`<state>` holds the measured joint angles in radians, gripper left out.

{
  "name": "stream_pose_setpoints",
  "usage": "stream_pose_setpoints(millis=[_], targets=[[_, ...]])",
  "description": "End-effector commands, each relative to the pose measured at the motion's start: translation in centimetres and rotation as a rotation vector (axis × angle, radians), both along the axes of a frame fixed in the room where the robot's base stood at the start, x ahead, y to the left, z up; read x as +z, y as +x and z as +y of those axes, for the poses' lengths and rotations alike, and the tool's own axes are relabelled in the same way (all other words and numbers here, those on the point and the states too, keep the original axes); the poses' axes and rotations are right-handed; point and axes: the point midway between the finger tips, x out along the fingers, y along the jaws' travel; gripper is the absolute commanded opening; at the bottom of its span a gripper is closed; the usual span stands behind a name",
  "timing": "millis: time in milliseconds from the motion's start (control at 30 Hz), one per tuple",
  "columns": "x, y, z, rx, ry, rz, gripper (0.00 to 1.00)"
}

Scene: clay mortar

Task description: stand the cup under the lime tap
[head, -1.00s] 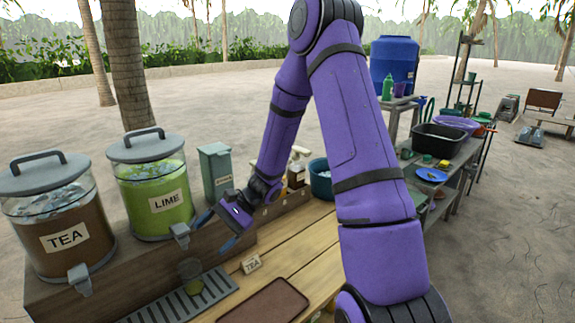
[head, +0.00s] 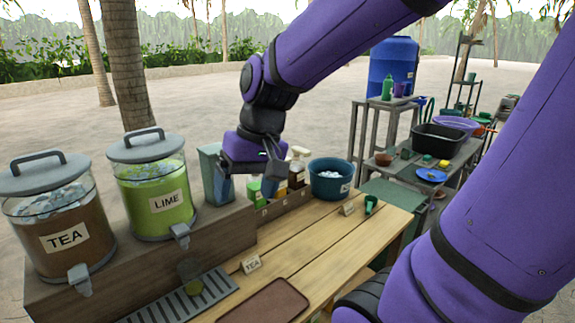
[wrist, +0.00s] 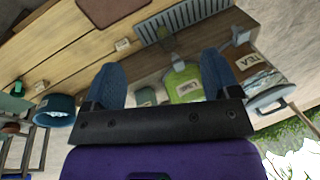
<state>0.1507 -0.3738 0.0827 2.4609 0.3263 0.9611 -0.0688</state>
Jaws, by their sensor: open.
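A clear cup (head: 189,272) with green at its bottom stands upright on the slatted drip tray (head: 150,314), just below and in front of the lime tap (head: 181,233). The tap is on the glass jar labelled LIME (head: 155,188), which also shows in the wrist view (wrist: 184,86). My gripper (head: 248,188) is open with nothing between its blue fingers. It is raised behind and to the right of the cup, near the grey-green box, well apart from the cup. In the wrist view, my gripper's fingers (wrist: 160,78) are spread wide.
The TEA jar (head: 66,225) stands left of the lime jar on the wooden riser (head: 110,282). A TEA card (head: 251,264) and brown mat (head: 268,303) lie on the counter. A teal tub (head: 331,180) and bottles stand at the back. The middle planks are bare.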

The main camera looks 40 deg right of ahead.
Motion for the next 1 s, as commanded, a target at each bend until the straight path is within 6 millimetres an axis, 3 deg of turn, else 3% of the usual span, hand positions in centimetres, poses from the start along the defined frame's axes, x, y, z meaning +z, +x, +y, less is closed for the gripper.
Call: stream_pose_setpoints(millis=[200, 400, 1000], targets=[[3.4, -4.0, -1.2, 0.073, -0.152, -0.186, 0.82], [5.1, -6.5, -2.4, 0.109, -0.24, -0.306, 0.82], [5.6, -7.3, -2.9, 0.118, -0.272, -0.347, 0.82]])
